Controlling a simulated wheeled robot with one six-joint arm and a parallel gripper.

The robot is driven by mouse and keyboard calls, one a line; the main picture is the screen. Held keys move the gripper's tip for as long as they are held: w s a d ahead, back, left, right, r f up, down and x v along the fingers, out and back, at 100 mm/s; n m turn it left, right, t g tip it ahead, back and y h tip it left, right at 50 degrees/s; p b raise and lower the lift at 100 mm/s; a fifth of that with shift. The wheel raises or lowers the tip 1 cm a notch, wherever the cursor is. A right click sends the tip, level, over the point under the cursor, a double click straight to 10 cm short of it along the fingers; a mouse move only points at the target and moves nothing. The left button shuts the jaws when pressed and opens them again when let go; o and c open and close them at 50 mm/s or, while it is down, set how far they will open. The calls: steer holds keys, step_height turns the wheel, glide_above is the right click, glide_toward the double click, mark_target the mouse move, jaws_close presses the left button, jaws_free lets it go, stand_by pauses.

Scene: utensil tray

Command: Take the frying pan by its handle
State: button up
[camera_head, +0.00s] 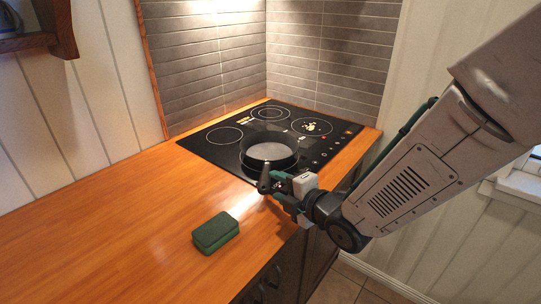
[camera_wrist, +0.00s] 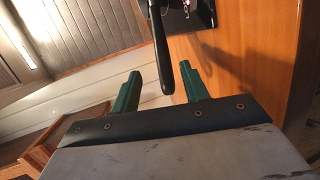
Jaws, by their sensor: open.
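The dark frying pan (camera_head: 270,151) sits on the front part of the black cooktop. Its handle (camera_head: 264,181) points toward the counter's front and is partly hidden by my gripper. My gripper (camera_head: 275,181) is open, with its green fingers at the handle in the head view. In the wrist view the black handle (camera_wrist: 160,45) runs down between the two green fingertips of my gripper (camera_wrist: 160,72), with a visible gap on each side. Its rounded end lies between the fingers, and they are not closed on it. The exact depth between fingers and handle is hard to tell.
The black cooktop (camera_head: 208,151) has several ring zones and a small yellowish pattern or item (camera_head: 312,127) at the right. A green block (camera_head: 215,232) lies on the wooden counter (camera_head: 110,230), in front and left of my gripper. The left counter is clear. A tiled wall (camera_head: 215,60) stands behind.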

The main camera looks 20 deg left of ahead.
mark_target(269, 182)
steer(key=x, duration=0.5)
steer(key=shift+f, duration=0.2)
steer(key=shift+d, duration=0.1)
jaws_close()
steer(key=shift+r, duration=0.1)
